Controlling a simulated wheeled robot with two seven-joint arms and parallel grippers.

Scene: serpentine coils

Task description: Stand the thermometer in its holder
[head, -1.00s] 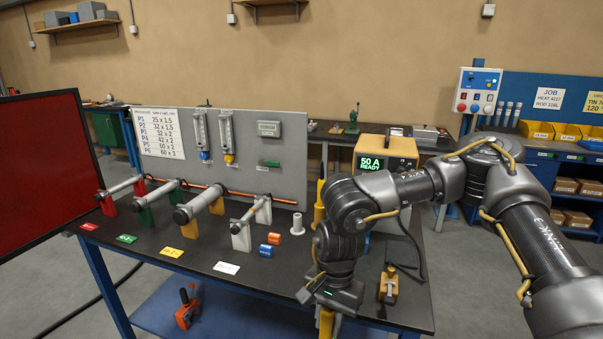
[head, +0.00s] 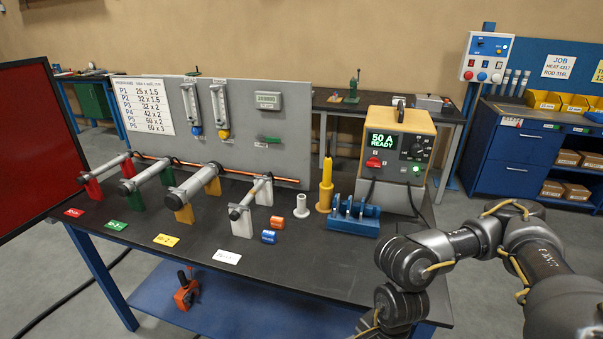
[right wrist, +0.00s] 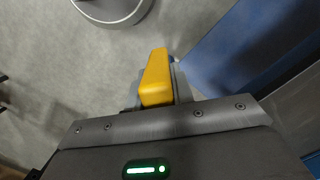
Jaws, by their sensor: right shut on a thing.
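In the right wrist view my right gripper (right wrist: 158,98) is shut on a yellow block-shaped thing (right wrist: 156,74), which I take to be the thermometer; only part of it shows. Grey floor lies beyond it. In the head view this gripper is below the frame, with its forearm (head: 400,265) at the bench's right front corner. I cannot tell which is the holder. My left gripper is not in view.
Several pipes on coloured stands, such as the yellow stand (head: 184,212), fill the bench's left half. Orange (head: 277,222) and blue (head: 268,237) small cylinders lie near the middle. The power unit (head: 398,150) stands at the back right. The front right bench top (head: 320,270) is clear.

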